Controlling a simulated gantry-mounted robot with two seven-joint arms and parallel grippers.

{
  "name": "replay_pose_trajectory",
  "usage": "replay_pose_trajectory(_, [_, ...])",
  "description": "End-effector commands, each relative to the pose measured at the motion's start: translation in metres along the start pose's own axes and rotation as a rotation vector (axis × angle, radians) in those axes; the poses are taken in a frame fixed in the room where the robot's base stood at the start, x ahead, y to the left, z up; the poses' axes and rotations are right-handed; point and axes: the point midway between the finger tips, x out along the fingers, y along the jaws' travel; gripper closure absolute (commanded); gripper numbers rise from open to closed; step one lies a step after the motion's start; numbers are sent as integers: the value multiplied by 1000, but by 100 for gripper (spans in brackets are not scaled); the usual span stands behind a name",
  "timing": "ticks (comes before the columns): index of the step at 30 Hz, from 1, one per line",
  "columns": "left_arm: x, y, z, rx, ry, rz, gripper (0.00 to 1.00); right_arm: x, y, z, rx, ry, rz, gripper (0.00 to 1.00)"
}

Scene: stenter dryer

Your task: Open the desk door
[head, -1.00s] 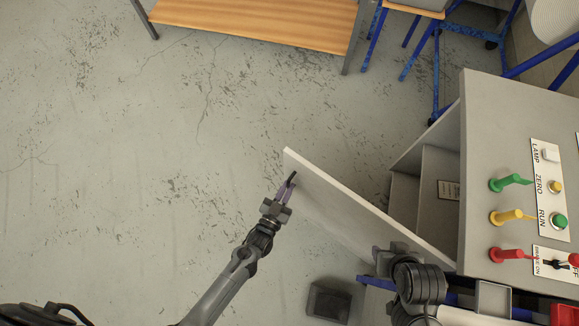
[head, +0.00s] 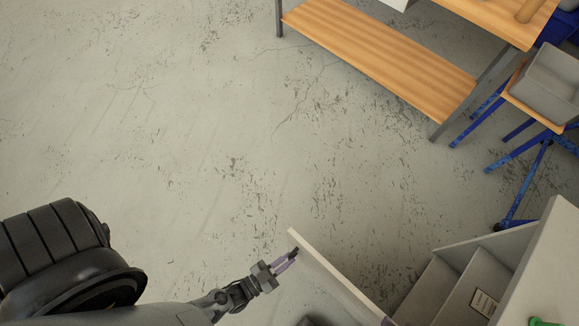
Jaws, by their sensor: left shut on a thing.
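The pale desk door (head: 335,277) stands swung out from the desk (head: 545,262) at the bottom right. Its free edge points up and left, and its lower part is cut off by the frame. My left gripper (head: 291,256) is shut on the dark handle near the door's free edge. The desk's inside shows through the opening, with pale upright panels (head: 480,280) and a small label. My right gripper is out of view.
A wooden bench with a low shelf (head: 380,50) stands at the top right. A blue-legged stand (head: 515,160) with a grey bin (head: 555,80) is at the right.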

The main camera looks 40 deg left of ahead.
Motion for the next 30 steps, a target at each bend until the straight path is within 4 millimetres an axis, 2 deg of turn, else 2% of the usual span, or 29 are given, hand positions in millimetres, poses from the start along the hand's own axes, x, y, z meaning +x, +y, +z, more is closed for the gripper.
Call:
replay_pose_trajectory(3, [-6,8,1,-6,-7,15,100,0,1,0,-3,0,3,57])
replay_pose_trajectory(14, [-6,10,1,-7,-5,18,100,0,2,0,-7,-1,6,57])
replay_pose_trajectory(15, [-6,10,1,-8,-5,18,84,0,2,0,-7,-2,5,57])
replay_pose_trajectory(20, [-6,9,0,-6,-3,16,62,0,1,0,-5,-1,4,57])
replay_pose_trajectory(30, [-6,6,0,-3,0,12,62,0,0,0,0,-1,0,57])
